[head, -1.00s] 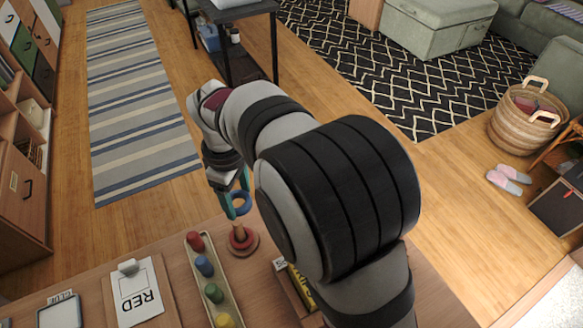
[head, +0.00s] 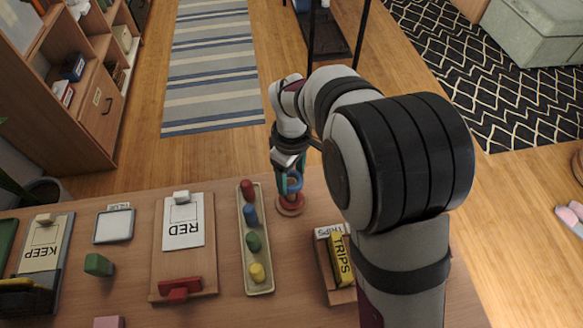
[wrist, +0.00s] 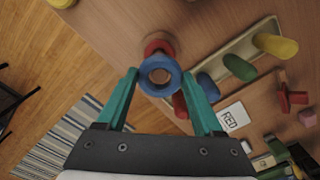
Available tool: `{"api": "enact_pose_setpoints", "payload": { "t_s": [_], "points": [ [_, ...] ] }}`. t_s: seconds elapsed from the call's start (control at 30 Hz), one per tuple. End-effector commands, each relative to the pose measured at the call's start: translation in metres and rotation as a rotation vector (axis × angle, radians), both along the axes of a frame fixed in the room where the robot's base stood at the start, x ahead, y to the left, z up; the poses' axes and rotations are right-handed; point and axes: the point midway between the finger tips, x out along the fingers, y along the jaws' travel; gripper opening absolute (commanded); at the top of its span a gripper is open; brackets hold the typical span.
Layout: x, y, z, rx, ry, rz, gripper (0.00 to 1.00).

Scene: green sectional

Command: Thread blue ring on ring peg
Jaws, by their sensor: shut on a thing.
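My gripper (head: 289,178) has teal fingers and is shut on the blue ring (wrist: 160,91), with one finger on each side of it. In the head view the blue ring (head: 295,191) hangs just above the ring peg's base (head: 290,207), which is round and red. The peg's upright part is hidden there behind the ring and fingers. In the wrist view a red part of the ring peg (wrist: 158,42) shows beyond the ring's far edge. I cannot tell whether the peg's tip is inside the ring's hole.
A long tray (head: 260,289) with red, blue, green and yellow pegs stands just left of the ring peg. A board marked RED (head: 183,258) lies further left. A box with a yellow TRIPS block (head: 341,262) is to the right.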

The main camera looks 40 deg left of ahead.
Motion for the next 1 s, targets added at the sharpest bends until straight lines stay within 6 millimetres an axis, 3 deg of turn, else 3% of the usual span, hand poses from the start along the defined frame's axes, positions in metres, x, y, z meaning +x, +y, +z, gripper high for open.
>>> {"api": "enact_pose_setpoints", "payload": {
  "t_s": [0.7, 1.0],
  "points": [
    [0.0, 0.0, -0.051, -0.001, 0.001, 0.001, 0.17],
    [0.0, 0.0, -0.063, 0.0, 0.0, 0.0, 0.17]
  ]
}}
